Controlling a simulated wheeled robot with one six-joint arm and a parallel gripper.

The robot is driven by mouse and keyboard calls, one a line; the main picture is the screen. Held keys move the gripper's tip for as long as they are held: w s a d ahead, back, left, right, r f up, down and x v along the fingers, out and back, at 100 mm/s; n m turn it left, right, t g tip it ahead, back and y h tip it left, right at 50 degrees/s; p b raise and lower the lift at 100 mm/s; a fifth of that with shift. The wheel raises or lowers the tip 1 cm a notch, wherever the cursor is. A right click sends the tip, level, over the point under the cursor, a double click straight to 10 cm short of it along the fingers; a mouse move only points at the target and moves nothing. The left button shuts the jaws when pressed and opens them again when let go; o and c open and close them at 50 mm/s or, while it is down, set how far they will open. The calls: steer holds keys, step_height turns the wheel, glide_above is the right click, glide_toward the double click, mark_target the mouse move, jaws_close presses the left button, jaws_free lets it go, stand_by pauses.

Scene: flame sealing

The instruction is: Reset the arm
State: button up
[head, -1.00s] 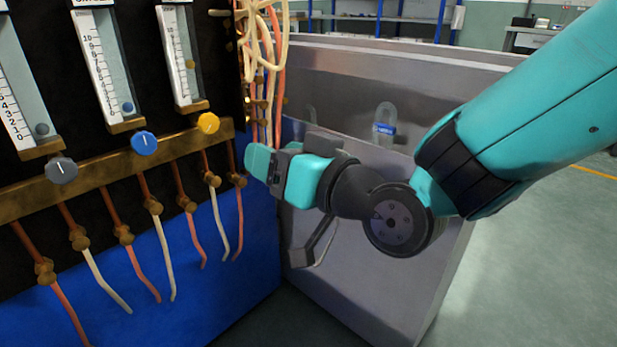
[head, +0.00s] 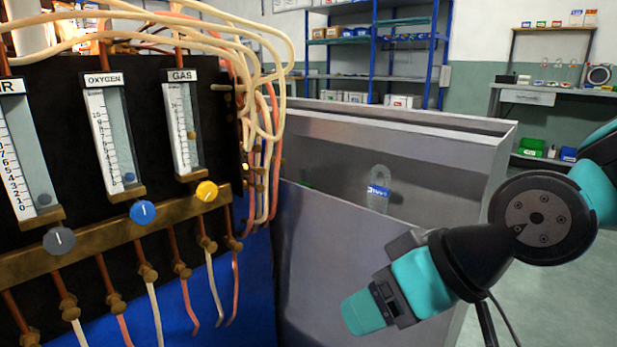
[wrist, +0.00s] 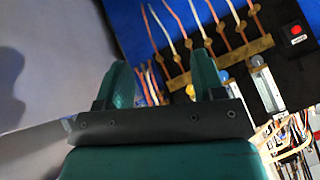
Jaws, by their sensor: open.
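My gripper (head: 362,314) is at the lower middle right of the head view, in front of the grey metal cabinet and clear of the gas panel. In the wrist view its two teal fingers (wrist: 160,80) stand apart with nothing between them. Beyond them are the panel's tubes and brass fittings. The gas panel (head: 60,150) stands at the left with grey, blue (head: 143,211) and yellow (head: 206,191) knobs below flow gauges marked OXYGEN and GAS, the leftmost label partly cut off.
Cream and orange hoses (head: 262,110) hang at the panel's edge. Shelves (head: 405,45) and a bench (head: 550,92) are at the back. Floor at right is open.

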steer(key=s+d+g+h, duration=0.3)
steer(key=s+d, duration=0.4)
step_height(320, 180, up, 38)
steer(key=p, duration=3.8)
steer(key=shift+s+d+g+p, duration=0.15)
steer(key=shift+s+g+p, duration=0.15)
